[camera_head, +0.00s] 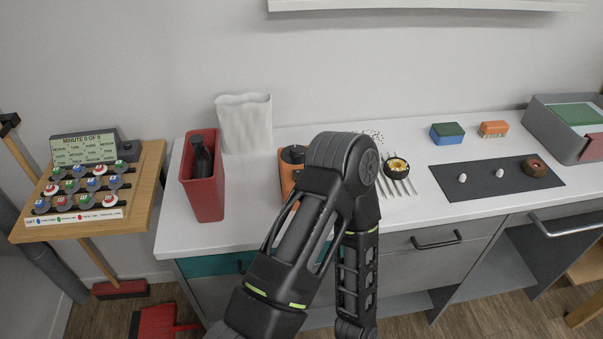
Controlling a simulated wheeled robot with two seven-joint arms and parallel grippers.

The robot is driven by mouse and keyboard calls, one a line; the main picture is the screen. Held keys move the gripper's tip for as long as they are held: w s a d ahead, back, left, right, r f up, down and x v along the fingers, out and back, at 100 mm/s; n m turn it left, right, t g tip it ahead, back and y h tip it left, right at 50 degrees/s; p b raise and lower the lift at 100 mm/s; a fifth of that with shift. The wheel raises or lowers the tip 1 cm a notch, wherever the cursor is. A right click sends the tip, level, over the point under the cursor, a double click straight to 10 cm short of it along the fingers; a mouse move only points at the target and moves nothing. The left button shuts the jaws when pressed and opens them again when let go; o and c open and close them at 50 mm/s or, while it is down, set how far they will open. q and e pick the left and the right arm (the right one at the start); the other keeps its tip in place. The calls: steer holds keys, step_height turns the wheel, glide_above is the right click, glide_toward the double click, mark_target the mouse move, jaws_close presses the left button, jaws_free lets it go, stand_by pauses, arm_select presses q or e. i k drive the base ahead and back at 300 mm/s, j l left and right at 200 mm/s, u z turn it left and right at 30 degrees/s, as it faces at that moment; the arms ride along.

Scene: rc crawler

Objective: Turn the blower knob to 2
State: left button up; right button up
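An orange device (285,178) with a dark round part (293,154) on top stands on the white counter. It may be the blower and its knob, but I cannot make out any marks or a setting. One of my dark arms rises from the bottom middle, bends at an elbow close in front of the camera and runs back down. It covers the device's right and lower parts. Neither gripper shows in the head view.
The white counter (400,228) holds a red bin (207,195) with a dark bottle, a white bag (246,124), a small dark bowl (397,168), two sponges, a dark mat (485,190) and a grey tray (556,134). A wooden stand (147,190) with a display (84,149) is left.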

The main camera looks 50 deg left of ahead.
mark_target(295, 152)
steer(key=i+l+u, duration=0.1)
steer(key=u, duration=1.65)
